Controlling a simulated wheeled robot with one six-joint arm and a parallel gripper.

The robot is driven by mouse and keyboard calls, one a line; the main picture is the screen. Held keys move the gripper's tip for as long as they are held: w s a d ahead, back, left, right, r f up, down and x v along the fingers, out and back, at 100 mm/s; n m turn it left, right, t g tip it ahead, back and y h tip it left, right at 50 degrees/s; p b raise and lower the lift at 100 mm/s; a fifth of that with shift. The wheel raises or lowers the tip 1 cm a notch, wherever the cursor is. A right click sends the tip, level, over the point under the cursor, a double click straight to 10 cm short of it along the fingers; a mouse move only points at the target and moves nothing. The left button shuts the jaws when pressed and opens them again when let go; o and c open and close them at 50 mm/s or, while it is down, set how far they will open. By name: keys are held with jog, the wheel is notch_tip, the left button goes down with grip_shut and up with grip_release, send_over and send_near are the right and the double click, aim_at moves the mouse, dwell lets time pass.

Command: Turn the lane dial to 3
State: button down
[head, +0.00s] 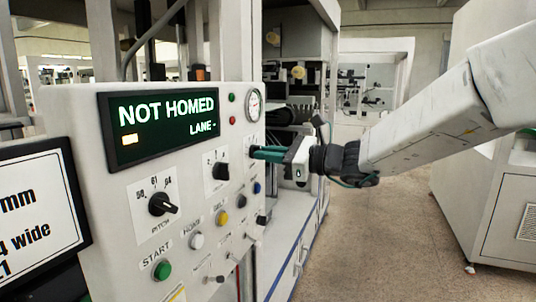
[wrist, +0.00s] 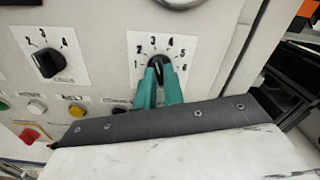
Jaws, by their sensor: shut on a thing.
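A dial on a white plate marked 1 to 6 (wrist: 183,50) is on the light panel in the wrist view. Its name label is hidden, so I cannot read that it is the lane dial. My gripper (wrist: 159,72) has teal fingers shut on its dark knob (wrist: 158,61), one on each side. The knob points roughly upward, toward the 3 and 4 marks; the exact mark is unclear. In the head view my gripper (head: 258,152) reaches the panel's right part from the right. The display (head: 165,120) reads "NOT HOMED" and "LANE -".
A second dial (wrist: 48,62) sits left of the gripped one. The pitch dial (head: 162,203) is lower left in the head view. A green start button (head: 162,270), a white home button (head: 196,240) and other buttons lie below. A gauge (head: 253,105) is above.

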jog(key=c, duration=1.5)
grip_release()
jog(key=v, duration=0.7)
jog(key=shift+d, duration=0.4)
jog(key=shift+s, duration=0.1)
